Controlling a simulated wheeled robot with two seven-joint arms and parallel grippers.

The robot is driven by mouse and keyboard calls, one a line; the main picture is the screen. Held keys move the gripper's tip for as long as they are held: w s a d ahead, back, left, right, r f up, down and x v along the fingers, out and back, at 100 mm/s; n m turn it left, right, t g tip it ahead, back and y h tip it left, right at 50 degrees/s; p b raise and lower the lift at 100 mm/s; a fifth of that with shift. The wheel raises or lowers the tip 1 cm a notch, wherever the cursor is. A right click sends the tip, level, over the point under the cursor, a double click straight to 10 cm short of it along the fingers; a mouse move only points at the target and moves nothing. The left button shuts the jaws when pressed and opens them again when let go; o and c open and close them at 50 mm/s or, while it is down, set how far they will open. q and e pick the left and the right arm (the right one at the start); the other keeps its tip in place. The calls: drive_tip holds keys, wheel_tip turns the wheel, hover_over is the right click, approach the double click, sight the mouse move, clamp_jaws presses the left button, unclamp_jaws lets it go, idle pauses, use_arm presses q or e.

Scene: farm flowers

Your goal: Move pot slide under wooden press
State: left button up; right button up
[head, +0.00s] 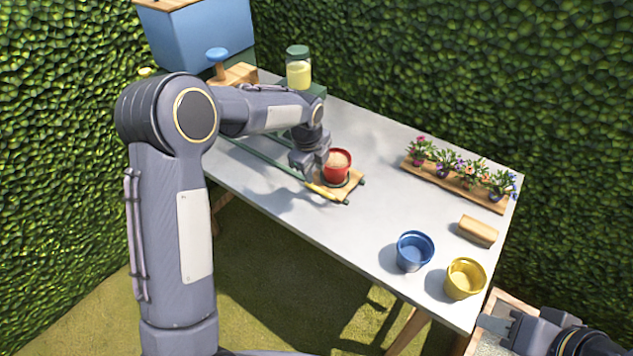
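A red pot (337,168) with brownish fill stands upright on a small wooden slide board (349,187) at the near end of green rails (262,155). The wooden press (236,74) with a blue knob (217,55) is at the far left end of the table, partly behind my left arm. My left gripper (318,172) is just left of the red pot, over the slide; its fingers are partly hidden, and I cannot tell whether they touch anything. My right gripper (500,328) is at the bottom right, beyond the table edge, away from the slide, with its fingertips unclear.
A blue pot (414,251) and a yellow pot (464,279) stand near the right front edge beside a wooden block (478,231). Several potted flowers stand on a wooden tray (490,200). A jar (298,68) and a blue box (205,40) are at the back. The table middle (380,200) is clear.

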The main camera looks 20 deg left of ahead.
sight(317, 188)
use_arm(q)
drive_tip(key=f, duration=0.5)
drive_tip(key=w+f+p, duration=0.1)
drive_tip(key=f, duration=0.1)
drive_tip(key=shift+w+d+f, duration=0.1)
drive_tip(key=shift+f, duration=0.05)
clamp_jaws()
